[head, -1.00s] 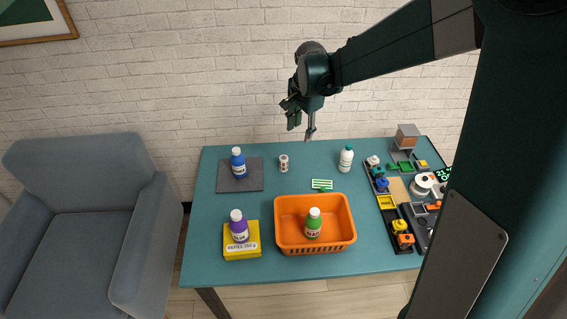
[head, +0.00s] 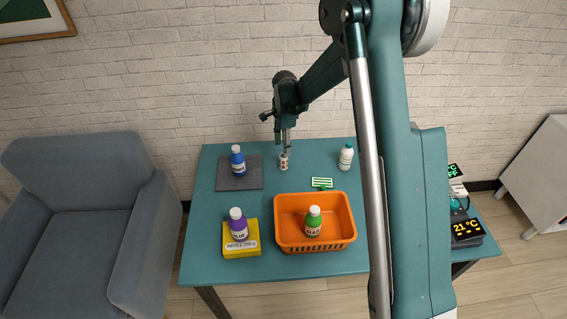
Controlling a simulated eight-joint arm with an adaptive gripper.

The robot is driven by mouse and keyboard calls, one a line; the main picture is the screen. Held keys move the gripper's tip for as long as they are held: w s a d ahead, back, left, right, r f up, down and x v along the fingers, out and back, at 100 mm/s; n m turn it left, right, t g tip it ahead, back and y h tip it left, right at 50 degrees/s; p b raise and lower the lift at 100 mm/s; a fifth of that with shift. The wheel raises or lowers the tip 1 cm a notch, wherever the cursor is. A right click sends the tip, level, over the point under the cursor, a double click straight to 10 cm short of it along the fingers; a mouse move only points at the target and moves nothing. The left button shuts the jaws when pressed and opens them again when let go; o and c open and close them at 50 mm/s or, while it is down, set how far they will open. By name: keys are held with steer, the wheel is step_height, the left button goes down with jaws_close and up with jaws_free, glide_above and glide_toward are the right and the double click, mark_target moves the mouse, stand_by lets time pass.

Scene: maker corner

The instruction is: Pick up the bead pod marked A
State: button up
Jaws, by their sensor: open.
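A small white pod with a brownish label (head: 283,164) stands upright at the back middle of the teal table; it may be the bead pod, but no letter A can be read on it. My gripper (head: 286,151) points down at the top of this pod and overlaps it in the head view. The gripper is open. Its fingertips partly hide the pod's top, and I cannot tell whether they touch it or are around it.
A blue bottle (head: 238,161) on a dark mat (head: 226,184) is left of the pod; a white bottle (head: 346,157) is right. In front are an orange basket (head: 290,241) with a green bottle (head: 313,222), and a purple bottle (head: 238,225) on a yellow box (head: 241,250). My arm hides the table's right.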

mark_target(283, 160)
steer(key=shift+w+a+f, duration=0.1)
steer(key=shift+w+f, duration=0.05)
steer(key=shift+f, duration=0.25)
steer(key=shift+w+a+f, duration=0.1)
steer(key=shift+f, duration=0.3)
steer(key=shift+f, duration=1.3)
steer(key=shift+s+f+b, duration=0.1)
steer(key=shift+f+b, duration=0.25)
steer(key=shift+f, duration=2.25)
steer(key=c, duration=1)
